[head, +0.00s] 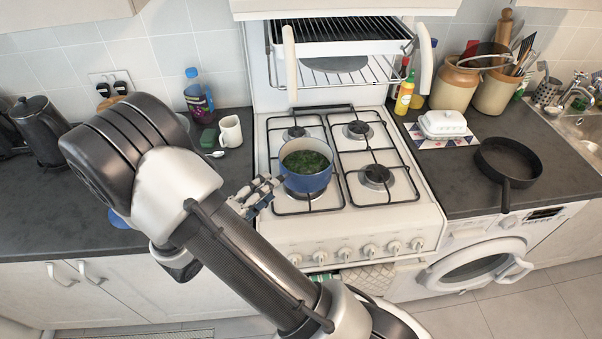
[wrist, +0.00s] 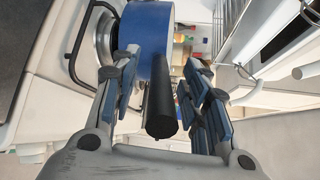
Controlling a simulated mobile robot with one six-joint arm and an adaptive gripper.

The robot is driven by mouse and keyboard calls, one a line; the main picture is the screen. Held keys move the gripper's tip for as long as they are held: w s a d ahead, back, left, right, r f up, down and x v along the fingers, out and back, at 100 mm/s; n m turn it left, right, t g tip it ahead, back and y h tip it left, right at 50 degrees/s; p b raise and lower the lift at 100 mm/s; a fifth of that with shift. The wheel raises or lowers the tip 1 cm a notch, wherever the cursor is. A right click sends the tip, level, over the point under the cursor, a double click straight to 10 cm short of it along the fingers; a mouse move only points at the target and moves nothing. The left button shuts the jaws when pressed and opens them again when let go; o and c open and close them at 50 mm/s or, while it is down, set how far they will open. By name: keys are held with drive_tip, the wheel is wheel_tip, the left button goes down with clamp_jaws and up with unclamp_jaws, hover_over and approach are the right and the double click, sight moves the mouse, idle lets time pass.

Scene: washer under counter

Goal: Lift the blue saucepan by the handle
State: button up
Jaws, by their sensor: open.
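The blue saucepan (head: 309,181) stands on the front left burner of the white stove, with green contents inside. My gripper (wrist: 163,85) is open, with one finger on each side of the handle. A gap shows between the handle and each finger.
The white stove (head: 345,232) has a grill rack (head: 340,40) above the hob. A white mug (head: 230,131) stands on the counter to the left. A black frying pan (head: 507,160) and a butter dish (head: 442,124) are on the right counter.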

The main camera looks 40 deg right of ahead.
drive_tip(key=shift+c, duration=0.4)
clamp_jaws()
idle(0.7)
drive_tip(key=shift+r, duration=0.15)
